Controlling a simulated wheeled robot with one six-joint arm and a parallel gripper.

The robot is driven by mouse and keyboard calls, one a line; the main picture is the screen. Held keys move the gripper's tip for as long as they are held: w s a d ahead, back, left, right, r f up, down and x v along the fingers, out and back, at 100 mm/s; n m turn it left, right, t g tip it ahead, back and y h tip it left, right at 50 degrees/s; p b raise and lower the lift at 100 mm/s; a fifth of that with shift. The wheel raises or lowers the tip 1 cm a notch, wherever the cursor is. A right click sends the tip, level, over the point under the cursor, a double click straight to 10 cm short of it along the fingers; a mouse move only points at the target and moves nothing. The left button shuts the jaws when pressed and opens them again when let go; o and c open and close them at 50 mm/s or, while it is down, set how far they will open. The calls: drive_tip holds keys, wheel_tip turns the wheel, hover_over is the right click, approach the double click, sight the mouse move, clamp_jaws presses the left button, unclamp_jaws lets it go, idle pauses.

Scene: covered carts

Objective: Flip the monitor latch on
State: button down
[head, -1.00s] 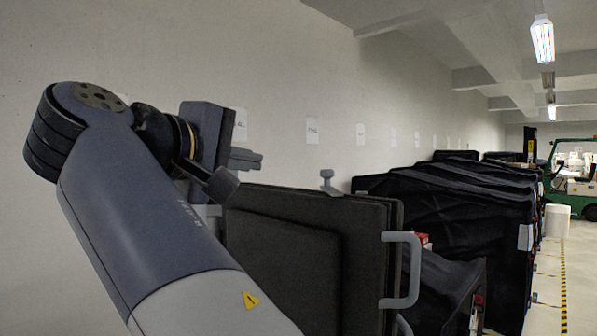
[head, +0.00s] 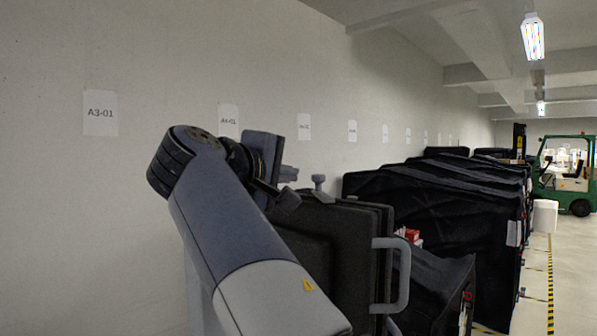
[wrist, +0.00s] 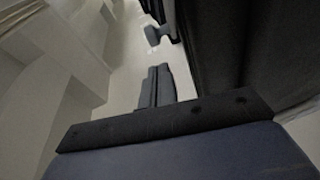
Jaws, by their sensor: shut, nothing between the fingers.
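The monitor (head: 345,222) appears as a dark upright panel with a grey side handle (head: 403,275), partly hidden behind my arm. A small grey T-shaped knob, which looks like the latch (head: 320,187), stands at its top edge. It also shows near the top of the wrist view (wrist: 153,36), beside a dark surface. My gripper (head: 289,173) is left of the latch in the head view. In the wrist view its fingers (wrist: 157,84) are together and empty, pointing towards the latch with a visible gap. Whether the latch is on or off, I cannot tell.
Black covered carts (head: 440,200) stand in a row to the right. A green forklift (head: 565,175) and a white bin (head: 545,216) are farther back. The pale wall with paper signs (head: 100,112) runs along the left.

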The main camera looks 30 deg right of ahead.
drive_tip(key=shift+s+d+f, duration=0.1)
drive_tip(key=shift+s+d, duration=0.1)
drive_tip(key=shift+d, duration=0.35)
drive_tip(key=shift+s+d+f, duration=0.1)
drive_tip(key=shift+s+d, duration=0.05)
drive_tip(key=shift+d, duration=0.4)
drive_tip(key=shift+w+d+r+p, duration=0.1)
drive_tip(key=shift+d+p, duration=0.25)
drive_tip(key=shift+d, duration=0.1)
drive_tip(key=shift+w+d+r+p, duration=0.1)
drive_tip(key=shift+d+p, duration=0.2)
drive_tip(key=shift+d, duration=0.15)
drive_tip(key=shift+d+f+m+g+h, duration=0.15)
drive_tip(key=shift+m+g+h, duration=0.15)
drive_tip(key=shift+m+g, duration=0.3)
drive_tip(key=m+g+h, duration=0.1)
drive_tip(key=m+g, duration=0.1)
drive_tip(key=shift+d+g, duration=0.15)
drive_tip(key=shift+g, duration=0.15)
drive_tip(key=b+v, duration=0.1)
drive_tip(key=v, duration=1)
